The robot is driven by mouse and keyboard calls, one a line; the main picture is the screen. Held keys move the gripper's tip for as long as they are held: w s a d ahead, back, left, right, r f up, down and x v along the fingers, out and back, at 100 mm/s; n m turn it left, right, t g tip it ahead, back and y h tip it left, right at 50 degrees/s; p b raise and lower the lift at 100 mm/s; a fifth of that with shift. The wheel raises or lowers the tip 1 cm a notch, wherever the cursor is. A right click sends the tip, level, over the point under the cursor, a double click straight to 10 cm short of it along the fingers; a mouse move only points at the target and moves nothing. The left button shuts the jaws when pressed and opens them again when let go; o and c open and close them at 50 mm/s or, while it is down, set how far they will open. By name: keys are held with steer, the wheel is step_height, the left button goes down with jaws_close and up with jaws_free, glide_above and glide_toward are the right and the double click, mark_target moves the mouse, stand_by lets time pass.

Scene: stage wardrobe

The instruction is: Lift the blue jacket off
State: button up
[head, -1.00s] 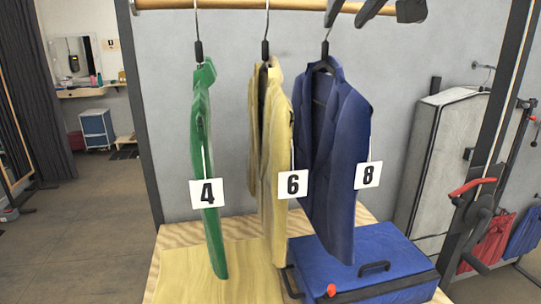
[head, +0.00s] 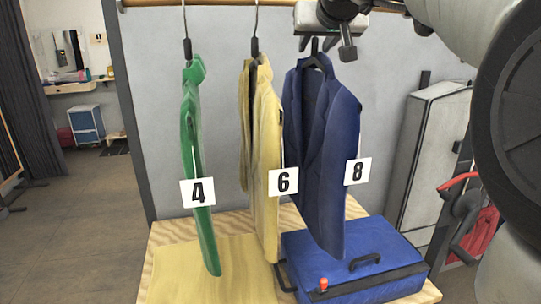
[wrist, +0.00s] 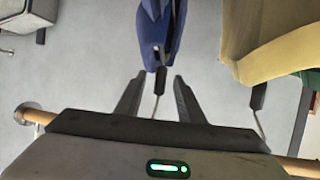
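The blue jacket (head: 325,150) hangs on a black hanger (head: 318,60) from the wooden rail, with a white tag reading 8 (head: 357,171) at its right edge. My gripper (head: 326,44) is at the top of this hanger, just above the jacket's collar. In the wrist view my gripper (wrist: 157,84) has its two fingers apart, one on each side of the thin hanger hook (wrist: 158,103). Neither finger clearly touches it. The blue jacket (wrist: 161,30) shows beyond the fingertips there. Where the hook meets the rail is hidden behind my gripper in the head view.
A yellow jacket (head: 263,150) tagged 6 hangs close on the left, and a green jacket (head: 195,150) tagged 4 farther left. A blue case (head: 390,248) lies on the wooden platform (head: 160,245) below. The rail (head: 205,3) runs along the top.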

steer(key=shift+w+f, duration=0.1)
steer(key=shift+w, duration=0.25)
steer(key=shift+c, duration=0.3)
jaws_close()
stand_by(1.0)
